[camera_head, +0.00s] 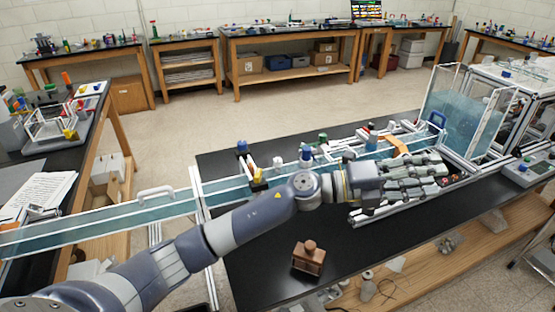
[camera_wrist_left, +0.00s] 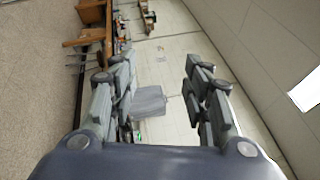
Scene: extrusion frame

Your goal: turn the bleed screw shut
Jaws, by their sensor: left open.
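My left gripper (camera_head: 442,172) reaches in from the left over the black bench, along the front of the apparatus. Its fingers stand apart with nothing between them. In the left wrist view the open fingers (camera_wrist_left: 160,82) point across the room, with floor and wall beyond. I cannot pick out the bleed screw for certain. Small fittings on the apparatus include a blue-capped one (camera_head: 306,153), a green-topped one (camera_head: 322,137) and a red-topped one (camera_head: 371,127). My left arm and gripper hide part of the apparatus. My right gripper is not in view.
A clear water tank (camera_head: 462,118) stands at the right end of the apparatus. A long water channel (camera_head: 100,219) runs left across the gap between benches. A brown knobbed block (camera_head: 308,260) sits on the front of the black bench (camera_head: 390,250), where much of the top is clear.

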